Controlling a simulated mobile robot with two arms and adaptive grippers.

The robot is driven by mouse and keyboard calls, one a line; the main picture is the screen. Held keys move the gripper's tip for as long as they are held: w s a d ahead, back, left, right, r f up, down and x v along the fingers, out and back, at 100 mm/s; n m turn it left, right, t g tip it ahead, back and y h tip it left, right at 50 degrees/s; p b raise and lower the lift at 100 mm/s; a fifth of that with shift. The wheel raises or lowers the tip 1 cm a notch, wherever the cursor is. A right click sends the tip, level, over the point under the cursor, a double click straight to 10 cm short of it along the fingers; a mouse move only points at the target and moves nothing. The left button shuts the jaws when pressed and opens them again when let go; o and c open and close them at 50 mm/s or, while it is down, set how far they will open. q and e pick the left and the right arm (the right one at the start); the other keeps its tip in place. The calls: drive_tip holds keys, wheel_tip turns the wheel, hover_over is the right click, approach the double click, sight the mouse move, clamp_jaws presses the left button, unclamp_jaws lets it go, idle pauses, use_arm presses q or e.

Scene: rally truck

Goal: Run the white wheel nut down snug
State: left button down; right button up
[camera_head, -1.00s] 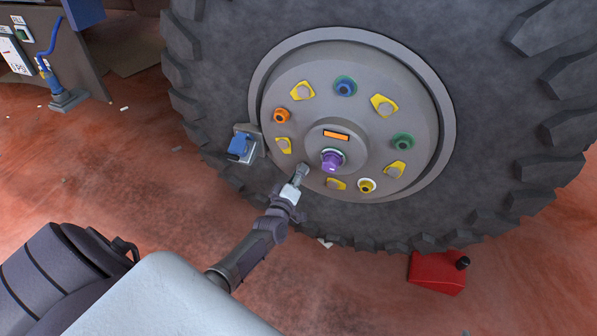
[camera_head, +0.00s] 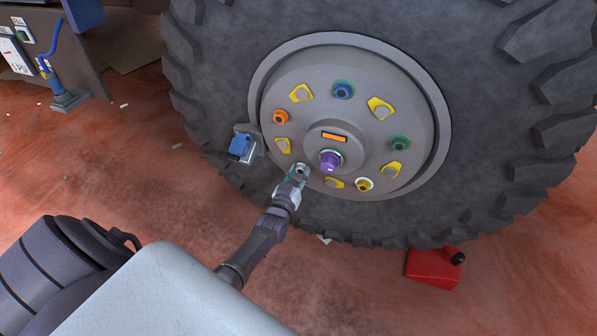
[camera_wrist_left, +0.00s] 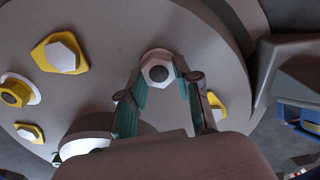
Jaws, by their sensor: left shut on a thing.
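The white wheel nut (camera_head: 301,168) is on its stud at the lower left of the wheel hub (camera_head: 312,105). In the left wrist view the white nut (camera_wrist_left: 157,68) shows as a pale hex with a dark stud end in its middle. My left gripper (camera_head: 297,173) reaches it from below left. Its teal finger pads (camera_wrist_left: 160,84) are shut on the nut, one on each side. The nut's seating against the hub face is hard to judge from here. My right gripper is in neither view.
The hub also bears a purple centre nut (camera_head: 330,161), blue (camera_head: 343,90), green (camera_head: 399,144), orange (camera_head: 281,117) and yellow (camera_head: 364,184) nuts, and several yellow pointers. A blue block on a bracket (camera_head: 241,146) is left of the hub. A red box (camera_head: 433,267) stands below the tyre (camera_head: 480,130).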

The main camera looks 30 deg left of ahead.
use_arm(q)
drive_tip(key=m, duration=0.5)
drive_tip(key=shift+s+d+f+m, duration=0.15)
drive_tip(key=shift+d+f+m, duration=0.1)
drive_tip(key=shift+f+m, duration=0.15)
drive_tip(key=m, duration=0.4)
drive_tip(key=shift+m, duration=0.7)
drive_tip(key=c, duration=0.9)
unclamp_jaws()
drive_tip(key=shift+c, duration=0.2)
drive_tip(key=shift+o, duration=0.7)
drive_tip(key=shift+r, duration=0.15)
drive_tip(key=v, duration=1.2)
drive_tip(key=shift+r, duration=0.1)
